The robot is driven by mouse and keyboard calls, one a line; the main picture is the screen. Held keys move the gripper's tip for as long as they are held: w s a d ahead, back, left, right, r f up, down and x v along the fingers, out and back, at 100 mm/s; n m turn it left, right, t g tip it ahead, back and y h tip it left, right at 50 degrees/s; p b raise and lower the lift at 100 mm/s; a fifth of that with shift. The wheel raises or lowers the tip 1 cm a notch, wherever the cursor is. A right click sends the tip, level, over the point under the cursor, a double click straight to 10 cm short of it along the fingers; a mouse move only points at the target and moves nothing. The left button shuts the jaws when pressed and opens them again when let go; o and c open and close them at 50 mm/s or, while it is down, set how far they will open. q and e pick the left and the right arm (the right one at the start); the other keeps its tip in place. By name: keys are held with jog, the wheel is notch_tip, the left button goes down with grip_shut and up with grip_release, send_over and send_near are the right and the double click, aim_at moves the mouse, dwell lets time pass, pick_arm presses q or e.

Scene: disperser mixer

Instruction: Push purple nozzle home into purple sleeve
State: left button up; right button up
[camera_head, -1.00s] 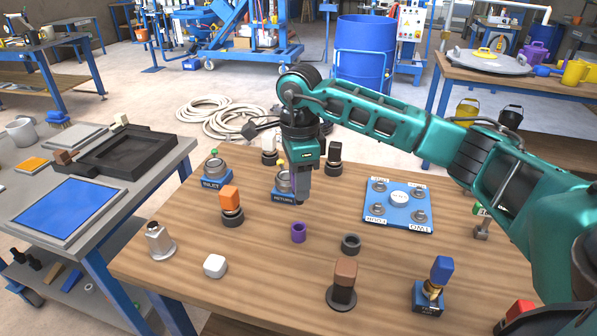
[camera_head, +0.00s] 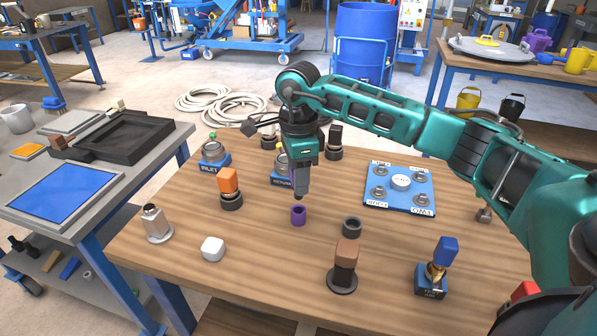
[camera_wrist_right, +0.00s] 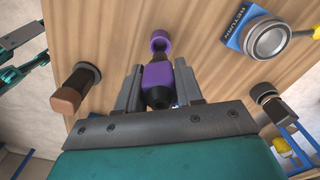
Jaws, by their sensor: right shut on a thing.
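The purple sleeve (camera_head: 298,215) stands upright on the wooden table, its open mouth facing up. It also shows in the right wrist view (camera_wrist_right: 160,41), just beyond the fingertips. My right gripper (camera_head: 301,188) points down above the sleeve. It is shut on the purple nozzle, which shows between the fingers in the right wrist view (camera_wrist_right: 157,75). The nozzle's dark tip points toward the sleeve. In the head view the fingers mostly hide the nozzle, and its tip appears just above the sleeve; whether they touch I cannot tell.
A dark ring (camera_head: 352,227) and a brown-topped plug (camera_head: 345,262) stand right of the sleeve. The RETURN fitting (camera_head: 283,181) is behind the gripper. A blue plate (camera_head: 384,202) lies to the right.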

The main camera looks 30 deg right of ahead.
aim_at(298, 198)
jog(key=shift+f+b, duration=0.45)
jog(key=shift+f, duration=0.7)
pick_arm(q)
jog(key=shift+w+d+f+h, duration=0.1)
jog(key=shift+d+f+h, duration=0.2)
jog(key=shift+d, duration=0.15)
jog(key=shift+r, duration=0.1)
jog(key=shift+a, duration=0.15)
jog(key=shift+f+b, duration=1.55)
jog(key=shift+f, duration=0.05)
pick_arm(e)
jog(key=shift+f, duration=2.1)
jog(key=o, duration=1.1)
jog(key=shift+o, duration=0.2)
